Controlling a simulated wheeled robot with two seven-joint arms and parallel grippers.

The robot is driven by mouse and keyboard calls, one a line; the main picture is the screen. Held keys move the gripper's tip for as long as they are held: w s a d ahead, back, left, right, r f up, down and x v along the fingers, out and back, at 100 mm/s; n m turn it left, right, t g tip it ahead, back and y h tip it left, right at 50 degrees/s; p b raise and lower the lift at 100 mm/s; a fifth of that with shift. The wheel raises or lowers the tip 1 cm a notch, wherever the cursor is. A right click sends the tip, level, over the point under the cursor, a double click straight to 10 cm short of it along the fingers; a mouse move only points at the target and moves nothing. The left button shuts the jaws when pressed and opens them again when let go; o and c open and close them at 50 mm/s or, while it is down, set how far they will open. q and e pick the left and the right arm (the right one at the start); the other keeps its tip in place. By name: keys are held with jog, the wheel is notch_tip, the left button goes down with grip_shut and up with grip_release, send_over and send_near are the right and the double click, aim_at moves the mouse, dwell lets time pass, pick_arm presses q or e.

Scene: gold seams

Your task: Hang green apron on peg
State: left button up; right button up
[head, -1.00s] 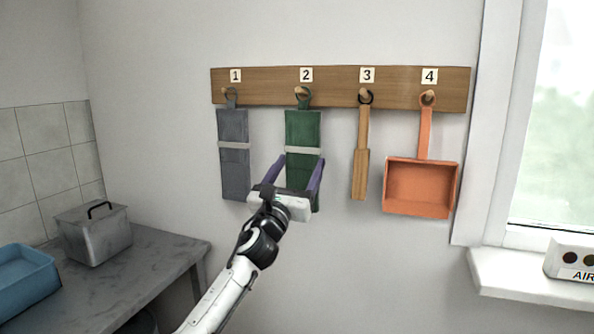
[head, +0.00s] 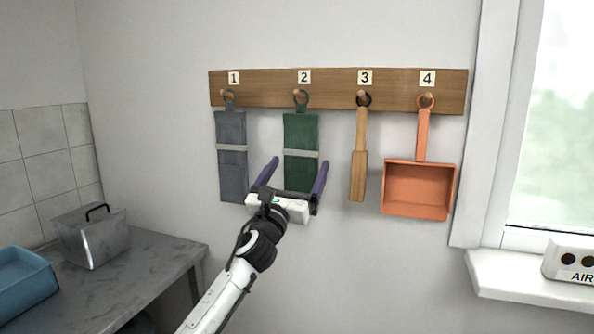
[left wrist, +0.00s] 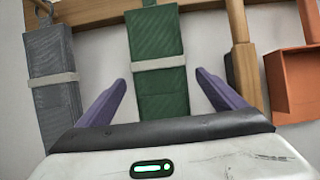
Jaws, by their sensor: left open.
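The green apron (head: 301,135), folded long with a pale band, hangs by its ring from the peg (head: 301,94) under label 2. It hangs straight down against the wall. My left gripper (head: 297,172) is open in front of the apron's lower part, with a purple finger on each side and clear gaps. In the left wrist view the apron (left wrist: 156,45) stands between the two spread fingers (left wrist: 160,82), not gripped. The apron's bottom end is hidden behind the gripper body. My right gripper is not in view.
On the wooden rail (head: 390,90), a grey apron (head: 231,130) hangs at 1, a wooden tool (head: 359,170) at 3 and an orange dustpan (head: 418,190) at 4. A grey counter (head: 150,262) holds a metal box (head: 92,238) and a blue tray (head: 22,285).

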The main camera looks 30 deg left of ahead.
pick_arm(q)
jog(key=shift+f, duration=0.1)
jog(key=shift+s, duration=0.1)
jog(key=v, duration=1)
jog(key=shift+b, duration=0.45)
jog(key=s+d+f+n+g+h, duration=0.1)
jog(key=s+d+f+n+g, duration=0.2)
jog(key=f, duration=0.7)
jog(key=s+d+f+n+g+h, duration=0.1)
jog(key=s+d+f+n, duration=0.15)
jog(key=f+n, duration=0.5)
jog(key=s+d+f+n+g+h, duration=0.2)
jog(key=d+f+n, duration=0.15)
jog(key=f, duration=0.75)
jog(key=s+d+f+n+g+h, duration=0.1)
jog(key=s+d+f+n+g, duration=0.2)
jog(key=s+d+f+n, duration=0.4)
jog(key=s+d+f+n+g+h, duration=0.2)
jog(key=s+d+f+n+g, duration=0.2)
jog(key=s, duration=1.2)
jog(key=d+f+n, duration=0.3)
jog(key=f+n, duration=0.3)
jog(key=f, duration=0.2)
jog(key=shift+d+f+h, duration=0.3)
jog(key=shift+d+f, duration=0.1)
